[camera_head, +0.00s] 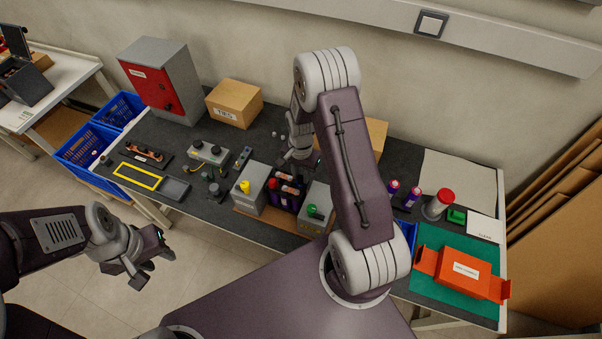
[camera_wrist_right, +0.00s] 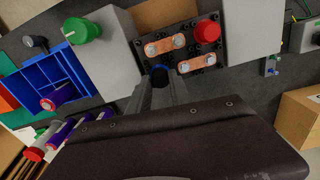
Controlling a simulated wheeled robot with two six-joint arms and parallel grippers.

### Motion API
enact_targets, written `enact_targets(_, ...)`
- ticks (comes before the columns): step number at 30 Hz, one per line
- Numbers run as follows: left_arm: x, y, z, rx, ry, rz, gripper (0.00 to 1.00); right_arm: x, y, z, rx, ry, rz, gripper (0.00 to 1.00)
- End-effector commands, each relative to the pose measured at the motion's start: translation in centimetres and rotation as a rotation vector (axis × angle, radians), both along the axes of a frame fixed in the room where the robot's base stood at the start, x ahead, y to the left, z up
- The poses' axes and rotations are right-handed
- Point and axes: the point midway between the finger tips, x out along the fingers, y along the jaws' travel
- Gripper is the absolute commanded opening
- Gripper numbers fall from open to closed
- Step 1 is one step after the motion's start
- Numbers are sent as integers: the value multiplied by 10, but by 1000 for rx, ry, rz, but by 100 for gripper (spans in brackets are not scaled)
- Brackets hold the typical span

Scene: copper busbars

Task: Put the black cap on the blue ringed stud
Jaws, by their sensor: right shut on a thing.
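In the right wrist view, my right gripper (camera_wrist_right: 160,88) is shut on a small dark cap (camera_wrist_right: 159,76). Blue shows around the cap, at the near corner of the black terminal block (camera_wrist_right: 187,50); the stud itself is hidden, and I cannot tell whether the cap touches it. The block carries copper busbars (camera_wrist_right: 165,45) and a red cap (camera_wrist_right: 207,31). In the head view, my right gripper (camera_head: 301,162) is over the block, partly hidden by my arm. My left gripper (camera_head: 150,272) is open and empty, off the table's front left.
Grey boxes with a yellow cap (camera_head: 245,186) and a green cap (camera_head: 312,210) flank the block. A blue tray (camera_wrist_right: 62,72) and purple cylinders (camera_head: 414,195) are on one side. A cardboard box (camera_head: 234,104) and red-fronted cabinet (camera_head: 160,80) stand behind.

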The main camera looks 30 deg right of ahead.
Motion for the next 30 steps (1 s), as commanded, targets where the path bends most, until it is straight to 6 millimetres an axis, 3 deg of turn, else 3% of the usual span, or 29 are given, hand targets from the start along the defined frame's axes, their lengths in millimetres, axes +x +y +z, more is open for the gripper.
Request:
enact_targets(22, 0, 0, -4, 0, 0, 0, 36, 0, 0, -7, 0, -1, 0, 0)
enact_targets(23, 0, 0, -4, 0, 0, 0, 36, 0, 0, -7, 0, -1, 0, 27)
enact_targets(25, 0, 0, -4, 0, 0, 0, 36, 0, 0, -7, 0, -1, 0, 47)
enact_targets(30, 0, 0, -4, 0, 0, 0, 36, 0, 0, -7, 0, 0, 0, 50)
